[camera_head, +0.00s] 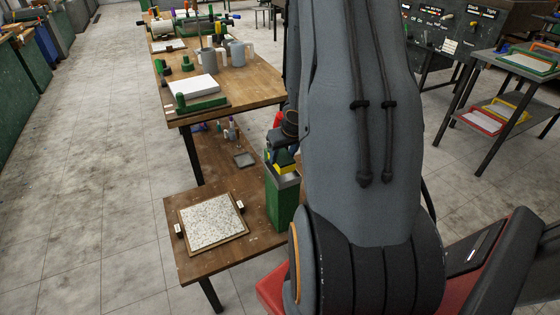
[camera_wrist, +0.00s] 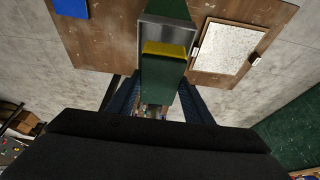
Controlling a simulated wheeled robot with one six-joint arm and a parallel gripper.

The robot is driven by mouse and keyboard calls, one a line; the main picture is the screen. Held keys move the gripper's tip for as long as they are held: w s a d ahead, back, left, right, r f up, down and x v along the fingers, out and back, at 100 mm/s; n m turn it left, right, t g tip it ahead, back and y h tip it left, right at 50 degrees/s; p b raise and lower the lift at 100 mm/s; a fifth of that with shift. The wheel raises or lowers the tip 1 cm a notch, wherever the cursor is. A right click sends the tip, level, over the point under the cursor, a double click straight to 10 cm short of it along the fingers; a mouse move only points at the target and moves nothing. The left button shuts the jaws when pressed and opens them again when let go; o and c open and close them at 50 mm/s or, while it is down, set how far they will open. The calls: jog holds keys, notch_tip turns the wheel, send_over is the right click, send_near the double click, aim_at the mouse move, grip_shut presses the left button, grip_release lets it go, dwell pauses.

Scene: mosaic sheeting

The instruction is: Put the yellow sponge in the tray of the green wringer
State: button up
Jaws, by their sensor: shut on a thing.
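The green wringer (camera_head: 281,208) stands upright on the low wooden shelf, just left of my arm in the head view. Its open top with the grey tray also shows in the wrist view (camera_wrist: 165,33). The yellow sponge (camera_wrist: 165,49) shows as a yellow strip at the tray opening, with a green part on its near side. It also shows small at the wringer's top in the head view (camera_head: 285,168). My gripper (camera_wrist: 160,88) is shut on the sponge by its green part. I cannot tell whether the sponge touches the tray floor.
A speckled mosaic sheet on a board (camera_head: 212,222) lies left of the wringer. A small grey tray (camera_head: 244,160) and bottles stand behind. The higher wooden bench (camera_head: 262,88) carries mugs and tools. A side table (camera_head: 520,68) stands at right. Open floor is at left.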

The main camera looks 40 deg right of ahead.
aim_at(285, 159)
jog(key=shift+s+f+b, duration=0.15)
jog(key=shift+f+b, duration=0.35)
jog(key=shift+f, duration=0.2)
jog(key=shift+f+b, duration=0.85)
jog(key=shift+b, duration=0.35)
jog(key=shift+f, duration=0.1)
jog(key=o, duration=1.1)
jog(key=shift+r, duration=0.25)
jog(key=p+v, duration=0.7)
jog(key=v, duration=0.4)
jog(key=shift+s+a+r+p, duration=0.1)
jog(key=shift+s+r+p, duration=0.1)
jog(key=shift+r+p, duration=0.15)
